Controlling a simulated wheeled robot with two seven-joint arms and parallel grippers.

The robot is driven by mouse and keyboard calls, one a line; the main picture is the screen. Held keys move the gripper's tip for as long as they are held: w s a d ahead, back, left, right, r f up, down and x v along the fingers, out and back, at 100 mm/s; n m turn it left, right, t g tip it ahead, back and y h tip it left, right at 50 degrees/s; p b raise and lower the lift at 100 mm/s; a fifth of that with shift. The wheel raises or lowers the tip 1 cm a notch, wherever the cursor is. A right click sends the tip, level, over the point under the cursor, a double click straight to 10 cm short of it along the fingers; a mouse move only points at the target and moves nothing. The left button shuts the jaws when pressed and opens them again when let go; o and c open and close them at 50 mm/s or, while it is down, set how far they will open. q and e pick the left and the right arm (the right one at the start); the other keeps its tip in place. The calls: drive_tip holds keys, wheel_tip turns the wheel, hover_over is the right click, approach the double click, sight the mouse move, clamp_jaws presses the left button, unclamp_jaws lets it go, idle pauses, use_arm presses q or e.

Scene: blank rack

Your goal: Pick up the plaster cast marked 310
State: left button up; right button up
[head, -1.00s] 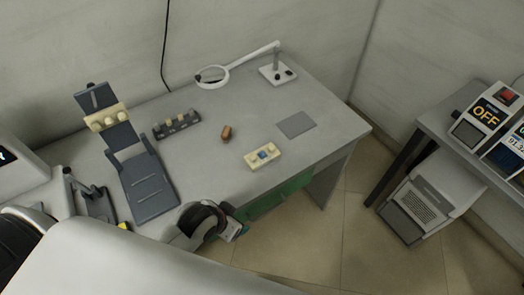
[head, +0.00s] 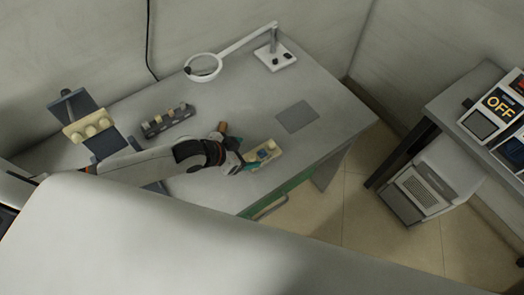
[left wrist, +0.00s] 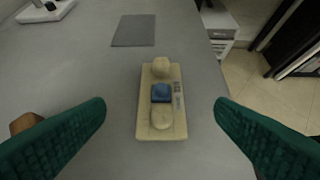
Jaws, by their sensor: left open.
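A cream plaster cast (head: 266,154) with two rounded lumps and a blue square between them lies on the grey table near its front edge. In the left wrist view the cast (left wrist: 161,119) lies lengthwise between the fingers; small dark marks on its right side are too small to read. My left gripper (head: 241,160) is open at the cast's left end, its green pads apart on either side in the wrist view and not touching it. A similar cream cast (head: 88,125) sits on a dark stand at the left. My right gripper is out of view.
A small brown block (head: 223,127) lies close beside my left gripper. A grey mat (head: 297,117) lies flat to the right. A ring magnifier (head: 203,67) stands at the back. The table between mat and magnifier is clear.

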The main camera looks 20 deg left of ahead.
sight(260, 154)
use_arm(q)
drive_tip(key=shift+x, duration=1.1)
drive_tip(key=shift+w+f, duration=0.4)
drive_tip(key=x, duration=0.2)
drive_tip(key=p+x, duration=0.1)
drive_tip(key=x, duration=0.1)
drive_tip(key=shift+s+d+f, duration=0.15)
drive_tip(key=shift+s+d, duration=0.05)
drive_tip(key=shift+s, duration=0.05)
drive_tip(key=shift+w+f, duration=0.15)
drive_tip(key=shift+f, duration=0.1)
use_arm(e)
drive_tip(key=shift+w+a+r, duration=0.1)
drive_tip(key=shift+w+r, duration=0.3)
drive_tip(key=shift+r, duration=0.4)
use_arm(q)
drive_tip(key=shift+c, duration=0.4)
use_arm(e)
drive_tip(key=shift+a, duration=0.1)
